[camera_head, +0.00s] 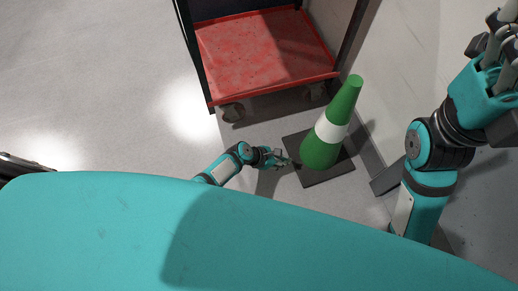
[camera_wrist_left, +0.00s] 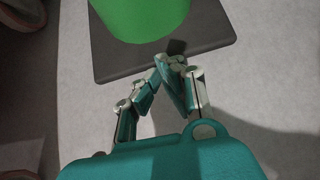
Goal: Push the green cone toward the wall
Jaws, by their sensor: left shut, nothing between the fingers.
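The green cone (camera_head: 321,150) with a white band stands upright on a dark square base (camera_head: 329,178) on the floor. Its lower green part (camera_wrist_left: 140,12) and the base's near edge (camera_wrist_left: 105,66) fill the top of the left wrist view. My left gripper (camera_head: 292,163) is shut and empty, low at the left edge of the cone's base. In the left wrist view its fingertips (camera_wrist_left: 172,60) meet at the base's edge; I cannot tell whether they touch it. My right gripper (camera_head: 500,50) is raised at the upper right, partly cut off by the frame, away from the cone.
A cart with a red tray shelf (camera_head: 265,55) and dark casters (camera_head: 232,112) stands just behind the cone, to the left. A pale wall (camera_head: 420,60) is on the right. Open grey floor (camera_head: 100,80) lies at the left.

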